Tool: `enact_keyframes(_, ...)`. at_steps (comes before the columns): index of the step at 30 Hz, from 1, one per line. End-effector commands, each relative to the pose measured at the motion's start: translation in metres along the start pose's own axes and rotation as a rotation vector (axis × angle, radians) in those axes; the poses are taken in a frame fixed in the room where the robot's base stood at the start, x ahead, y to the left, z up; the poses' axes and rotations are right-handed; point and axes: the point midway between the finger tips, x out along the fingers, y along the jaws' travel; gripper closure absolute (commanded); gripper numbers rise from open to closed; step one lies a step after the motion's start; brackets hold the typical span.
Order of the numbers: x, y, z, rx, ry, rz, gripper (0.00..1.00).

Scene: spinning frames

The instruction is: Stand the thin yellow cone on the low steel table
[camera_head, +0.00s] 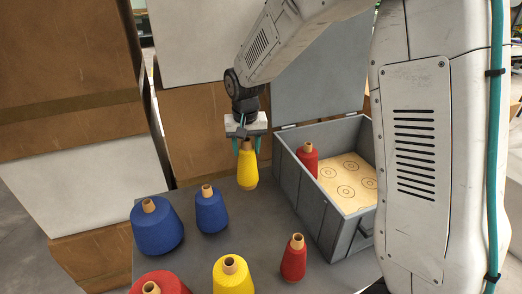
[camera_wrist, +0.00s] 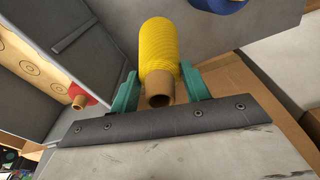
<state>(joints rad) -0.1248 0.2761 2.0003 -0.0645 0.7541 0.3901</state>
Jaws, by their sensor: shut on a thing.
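The thin yellow cone (camera_head: 245,170) is upright, with its brown tube end at the top, near the far edge of a grey table (camera_head: 250,225). My gripper (camera_head: 247,146) is above it with its teal fingers shut on the tube end. In the wrist view the yellow cone (camera_wrist: 158,48) sits between the two fingers of my gripper (camera_wrist: 160,88). I cannot tell whether its base touches the table.
A wide blue cone (camera_head: 157,230), a thinner blue cone (camera_head: 211,212), a thin red cone (camera_head: 293,260), a wider yellow cone (camera_head: 233,277) and a wide red cone (camera_head: 160,284) stand nearby. An open grey crate (camera_head: 310,210) at right holds a red cone (camera_head: 307,160) beside a ringed board.

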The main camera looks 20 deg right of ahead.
Motion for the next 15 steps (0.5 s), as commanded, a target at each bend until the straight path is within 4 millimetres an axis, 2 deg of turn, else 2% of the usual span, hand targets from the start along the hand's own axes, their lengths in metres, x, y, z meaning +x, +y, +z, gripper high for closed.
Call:
enact_keyframes(1,0.006,0.012,0.006,0.02,-0.001,0.003,0.95)
enact_keyframes(3,0.013,0.023,0.013,0.039,0.001,0.004,0.95)
enact_keyframes(6,0.018,0.032,0.018,0.055,0.001,0.006,0.95)
enact_keyframes(15,0.041,0.039,0.022,0.065,-0.002,0.008,0.95)
